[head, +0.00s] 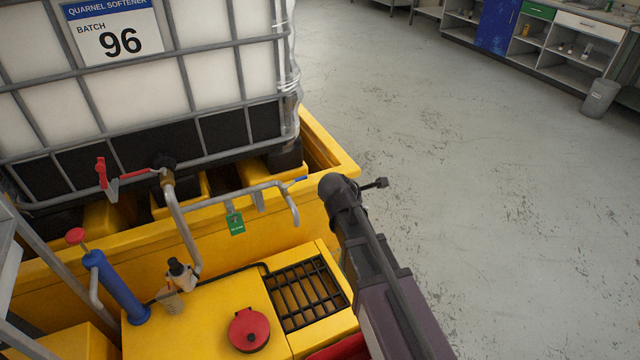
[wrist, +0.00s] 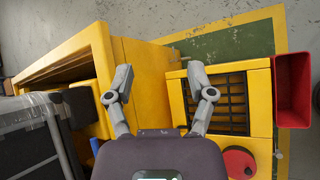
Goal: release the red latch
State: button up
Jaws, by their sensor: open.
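A red upright piece (head: 101,172), which looks like the latch, stands at the left end of a red lever (head: 135,173). The lever joins the valve at the foot of the white caged tank (head: 130,100). I cannot make out how the latch is set. Neither the latch nor the lever can be made out in the wrist view. My gripper (wrist: 158,72) is open in the wrist view, its two fingers wide apart with nothing between them, above the yellow bund. In the head view my arm rises right of the bund, and I cannot make out the fingers there.
A pipe with a green tag (head: 236,222) runs right from the valve. The yellow bund holds a black grating (head: 306,292), a red round cap (head: 248,330), a blue hand pump (head: 116,287) and a small bottle (head: 180,274). A red bin (wrist: 292,90) stands beside it. Floor right is clear.

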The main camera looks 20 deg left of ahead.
jog(key=s+d+f+m+g+y, duration=0.1)
jog(key=s+d+m+g, duration=0.1)
jog(key=s+d+m, duration=0.2)
jog(key=s+d+f+m+g+y, duration=0.1)
jog(key=s+d+m, duration=0.4)
jog(key=d+m, duration=0.6)
jog(key=s+d+f+m+g+y, duration=0.1)
jog(key=s+d+f+m+g, duration=0.2)
jog(key=d+m, duration=0.5)
jog(key=shift+s+d+f+g, duration=0.25)
jog(key=shift+s+d+g, duration=0.75)
jog(key=shift+d, duration=2.1)
jog(key=shift+w, duration=0.3)
